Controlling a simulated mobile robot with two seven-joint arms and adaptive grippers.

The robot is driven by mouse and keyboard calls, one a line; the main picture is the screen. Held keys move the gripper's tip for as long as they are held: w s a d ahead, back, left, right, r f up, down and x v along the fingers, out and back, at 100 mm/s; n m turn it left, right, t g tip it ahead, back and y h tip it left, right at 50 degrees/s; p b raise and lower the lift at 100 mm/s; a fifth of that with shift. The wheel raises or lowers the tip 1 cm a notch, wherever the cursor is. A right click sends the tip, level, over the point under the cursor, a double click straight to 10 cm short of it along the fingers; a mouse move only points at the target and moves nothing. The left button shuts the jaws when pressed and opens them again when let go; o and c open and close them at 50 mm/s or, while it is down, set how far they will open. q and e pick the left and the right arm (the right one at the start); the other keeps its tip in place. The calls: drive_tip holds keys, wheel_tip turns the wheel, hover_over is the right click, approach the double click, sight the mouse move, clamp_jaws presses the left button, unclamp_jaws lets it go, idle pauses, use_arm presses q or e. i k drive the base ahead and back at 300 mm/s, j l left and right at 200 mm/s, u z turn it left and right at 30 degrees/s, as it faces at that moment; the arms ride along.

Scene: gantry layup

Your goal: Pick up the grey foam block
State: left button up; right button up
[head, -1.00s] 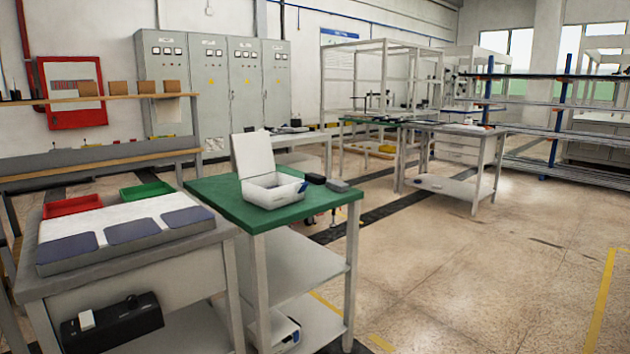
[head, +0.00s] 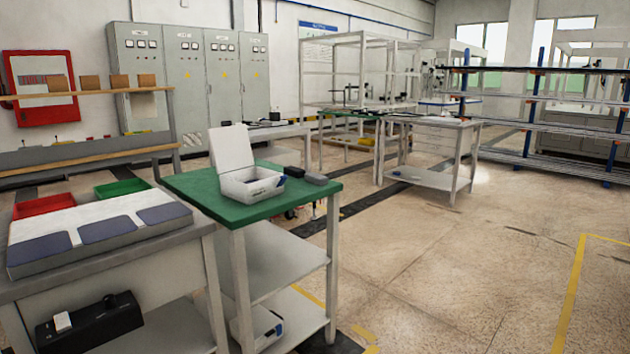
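A small grey block (head: 314,179) lies on the green-topped table (head: 215,203), near its right back edge. It looks like the grey foam block, but its material is too small to tell. A darker, near-black block (head: 293,171) sits just left of it. An open white box (head: 250,184) with its lid raised stands to the left of both. Neither of my grippers is in view.
A grey workbench (head: 190,238) with blue pads, a red bin (head: 43,205) and a green bin (head: 123,187) adjoins the green table at left. Another table (head: 436,132) stands behind at right. Open floor (head: 450,270) lies to the right.

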sight(317, 179)
drive_tip(key=i+l+z, duration=0.55)
drive_tip(key=i, duration=0.2)
drive_tip(key=i+l+z, duration=0.3)
drive_tip(key=i, duration=0.4)
drive_tip(key=i+l+z, duration=0.1)
drive_tip(key=i+z, duration=0.2)
drive_tip(key=i, duration=0.4)
drive_tip(key=i+l+u, duration=0.1)
drive_tip(key=i+u, duration=0.3)
drive_tip(key=i+l+u, duration=0.15)
drive_tip(key=i+u, duration=0.2)
drive_tip(key=i+l+u, duration=0.25)
drive_tip(key=u, duration=0.15)
